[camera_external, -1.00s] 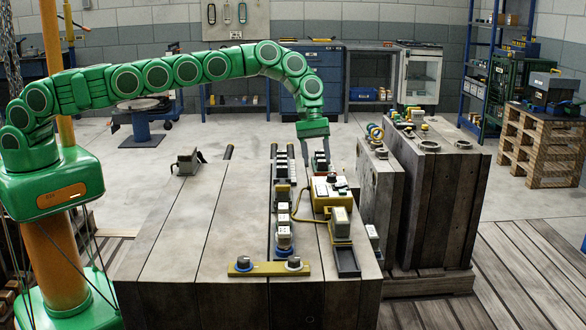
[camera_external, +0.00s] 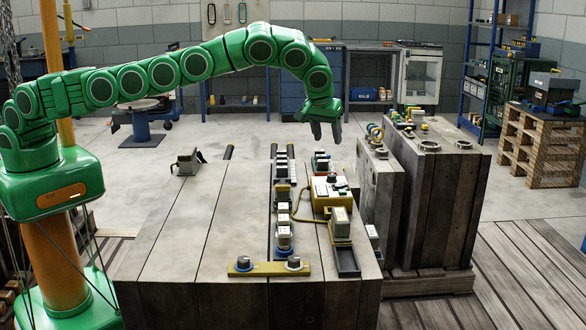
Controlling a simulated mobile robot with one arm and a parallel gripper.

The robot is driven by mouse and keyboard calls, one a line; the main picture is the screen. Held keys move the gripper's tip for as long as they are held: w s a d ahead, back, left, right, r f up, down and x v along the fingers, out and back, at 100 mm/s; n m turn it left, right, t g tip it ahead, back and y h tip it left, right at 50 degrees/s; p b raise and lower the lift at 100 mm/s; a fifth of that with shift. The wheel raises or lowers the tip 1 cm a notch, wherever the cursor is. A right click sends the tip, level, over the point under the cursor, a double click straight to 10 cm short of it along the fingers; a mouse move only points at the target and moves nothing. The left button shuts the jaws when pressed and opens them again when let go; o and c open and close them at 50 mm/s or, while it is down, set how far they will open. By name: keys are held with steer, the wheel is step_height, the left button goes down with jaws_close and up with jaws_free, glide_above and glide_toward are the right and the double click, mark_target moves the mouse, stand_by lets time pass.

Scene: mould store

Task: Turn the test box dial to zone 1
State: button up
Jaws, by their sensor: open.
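The test box (camera_external: 322,203) is a yellow box with a pale top panel, at the right part of the wooden block's top. A dark round dial (camera_external: 332,178) stands on its far right corner; its marking is too small to read. My gripper (camera_external: 326,133) hangs in the air above and beyond the box, fingers pointing down. It is open and empty, apart from the dial.
A row of connectors (camera_external: 284,215) runs left of the box. Taller wooden blocks (camera_external: 430,200) stand to the right.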

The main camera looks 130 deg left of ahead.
glide_toward(331, 175)
steer(key=shift+x, duration=4)
steer(key=shift+c, duration=0.4)
steer(key=shift+r, duration=0.1)
jaws_close()
